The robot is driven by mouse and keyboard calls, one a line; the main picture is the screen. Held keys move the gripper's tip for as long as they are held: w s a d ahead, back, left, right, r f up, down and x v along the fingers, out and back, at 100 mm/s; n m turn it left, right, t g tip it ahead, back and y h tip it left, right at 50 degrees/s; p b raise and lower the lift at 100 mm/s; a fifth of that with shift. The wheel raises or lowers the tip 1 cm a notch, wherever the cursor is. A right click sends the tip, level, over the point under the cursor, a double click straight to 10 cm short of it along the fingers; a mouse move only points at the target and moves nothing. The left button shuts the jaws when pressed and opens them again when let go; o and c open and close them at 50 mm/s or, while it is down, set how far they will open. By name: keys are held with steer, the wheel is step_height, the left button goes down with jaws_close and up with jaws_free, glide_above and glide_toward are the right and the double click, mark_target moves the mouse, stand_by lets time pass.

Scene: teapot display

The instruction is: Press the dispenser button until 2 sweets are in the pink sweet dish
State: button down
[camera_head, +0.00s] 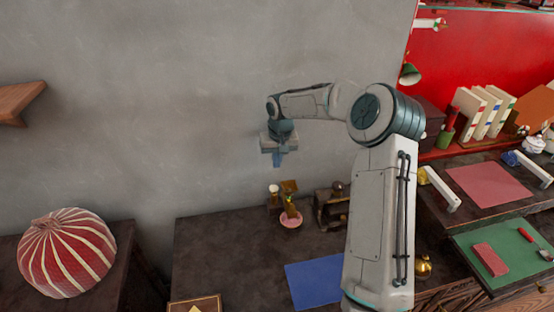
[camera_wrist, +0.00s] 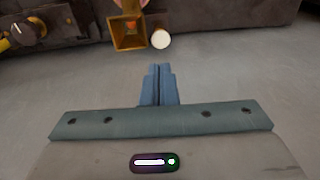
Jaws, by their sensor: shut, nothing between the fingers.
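The pink sweet dish (camera_head: 291,221) stands on the dark table, and its edge shows at the top of the wrist view (camera_wrist: 131,4). A brown-gold dispenser (camera_head: 289,187) with a square open top rises just behind the dish; in the wrist view its top (camera_wrist: 128,42) shows something orange-red inside. A white round cap (camera_wrist: 160,39), which may be the button, is beside the dispenser; it also shows in the head view (camera_head: 273,188). How many sweets are in the dish I cannot tell. My gripper (camera_head: 278,162) is shut and empty, pointing down above the dispenser, apart from it.
A dark wooden device (camera_head: 331,206) stands right of the dish. A blue mat (camera_head: 314,284) lies in front, and a framed piece (camera_head: 195,304) at the table's front edge. The grey wall (camera_head: 190,100) is close behind my gripper. A red-striped dome (camera_head: 67,253) is at left.

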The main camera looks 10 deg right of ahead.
mark_target(275, 189)
steer(key=f, duration=0.3)
steer(key=f+p, duration=0.1)
steer(key=f, duration=0.3)
steer(key=w+f+p, duration=0.1)
steer(key=f, duration=0.2)
steer(key=shift+a+f, duration=0.2)
steer(key=shift+a, duration=0.05)
step_height(275, 189, down, 2)
steer(key=shift+f+b, duration=0.1)
steer(key=shift+b, duration=1.05)
steer(key=shift+s, duration=0.1)
steer(key=shift+s+f, duration=0.1)
step_height(275, 189, up, 15)
steer(key=s, duration=0.1)
steer(key=shift+d+f, duration=0.2)
steer(key=shift+d, duration=0.15)
steer(key=shift+f, duration=0.15)
stand_by(0.7)
